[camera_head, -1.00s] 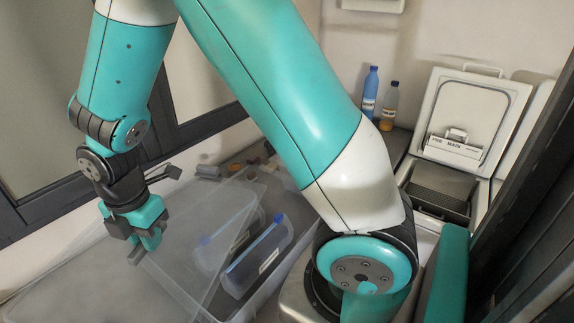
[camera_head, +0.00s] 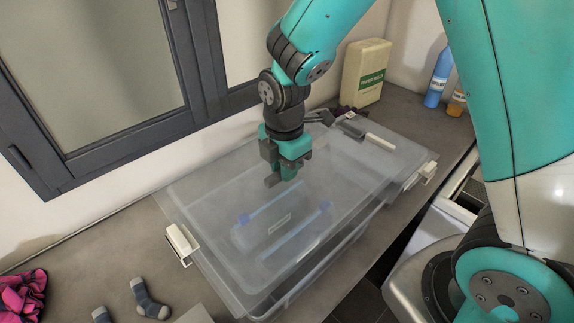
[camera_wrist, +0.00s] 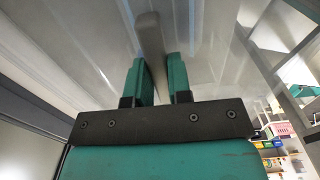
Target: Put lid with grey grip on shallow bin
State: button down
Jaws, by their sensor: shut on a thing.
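My gripper (camera_head: 284,180) is shut on the grey bar-shaped grip (camera_wrist: 151,50) of a clear lid. In the wrist view the grip stands between the two teal fingers, and the pale ribbed lid (camera_wrist: 75,40) fills much of the background. In the head view the translucent lid (camera_head: 205,195) spreads over the clear bin (camera_head: 325,268). Blue-edged items (camera_head: 262,222) show through the plastic. The lid's edges blend with the bin's rim, so I cannot tell whether it touches the rim or hovers above it.
White clips stand at the bin's left (camera_head: 181,243) and right (camera_head: 427,172). A beige jug (camera_head: 366,72) and a blue bottle (camera_head: 439,77) stand behind. Grey socks (camera_head: 149,300) and pink cloth (camera_head: 22,296) lie front left. A dark window frame (camera_head: 120,140) borders the left.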

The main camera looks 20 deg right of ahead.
aim_at(285, 187)
jog(key=shift+f+b, duration=2.15)
jog(key=shift+f, duration=0.8)
jog(key=shift+f+b, duration=0.9)
jog(key=shift+f, duration=0.6)
jog(key=c, duration=1)
grip_release()
jog(key=shift+o, duration=0.2)
notch_tip(285, 187, up, 18)
jog(key=b, duration=0.3)
jog(key=shift+f, duration=0.25)
